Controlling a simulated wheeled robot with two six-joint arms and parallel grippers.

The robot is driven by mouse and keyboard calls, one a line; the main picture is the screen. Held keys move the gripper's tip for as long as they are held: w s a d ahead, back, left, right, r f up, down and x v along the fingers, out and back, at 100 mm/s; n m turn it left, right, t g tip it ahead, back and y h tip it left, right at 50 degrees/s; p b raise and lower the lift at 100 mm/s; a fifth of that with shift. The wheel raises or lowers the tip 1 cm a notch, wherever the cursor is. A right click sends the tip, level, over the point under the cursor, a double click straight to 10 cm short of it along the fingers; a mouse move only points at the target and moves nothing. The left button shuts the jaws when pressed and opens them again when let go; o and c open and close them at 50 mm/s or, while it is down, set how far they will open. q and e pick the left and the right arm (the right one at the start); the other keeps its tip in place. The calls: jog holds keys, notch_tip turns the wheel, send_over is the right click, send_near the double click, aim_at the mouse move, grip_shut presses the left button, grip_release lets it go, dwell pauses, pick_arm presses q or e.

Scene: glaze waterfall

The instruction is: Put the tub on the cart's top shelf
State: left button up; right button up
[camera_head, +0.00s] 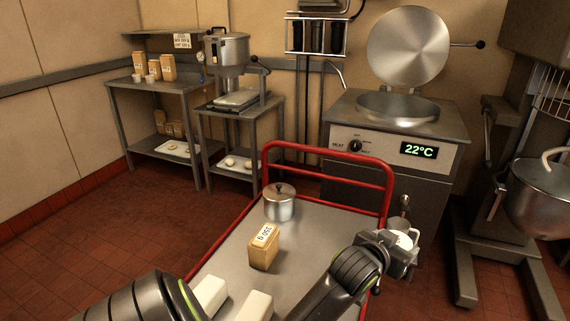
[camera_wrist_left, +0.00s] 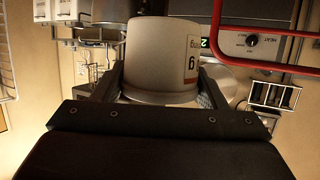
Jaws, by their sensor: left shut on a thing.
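The tub (camera_wrist_left: 160,55) is white with a printed label and fills the middle of the left wrist view, between the two fingers of my left gripper (camera_wrist_left: 158,88). In the head view the tub (camera_head: 402,239) is small and partly hidden by my left gripper (camera_head: 400,248). My left gripper is shut on the tub at the right side of the cart, by the red rail. I cannot tell how high the tub is over the cart's top shelf (camera_head: 215,262). My right gripper is not in view.
On the shelf are a lidded pot (camera_head: 280,203), a tan carton (camera_head: 264,248) and two white blocks (camera_head: 210,294). The red rail (camera_head: 330,152) stands at the far end. The kettle (camera_head: 397,108) is behind, a mixer bowl (camera_head: 545,190) at right. Some shelf is clear right of the pot.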

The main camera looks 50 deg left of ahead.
pick_arm(q)
jog(key=w+a+f+n+y+b, duration=0.1)
jog(key=w+a+f, duration=0.15)
jog(key=a, duration=0.35)
jog(key=w+a+f+y, duration=0.1)
jog(key=a+f, duration=0.3)
jog(key=a, duration=0.2)
jog(key=n+g+y+b, duration=0.1)
jog(key=n+y+b, duration=0.1)
send_over(322, 249)
notch_tip(322, 249, down, 8)
notch_tip(322, 249, down, 5)
jog(key=shift+r+b, duration=0.2)
jog(key=shift+b, duration=0.1)
jog(key=shift+w+f, duration=0.1)
jog(key=shift+f, duration=0.05)
jog(key=o, duration=1)
jog(key=shift+f, duration=0.1)
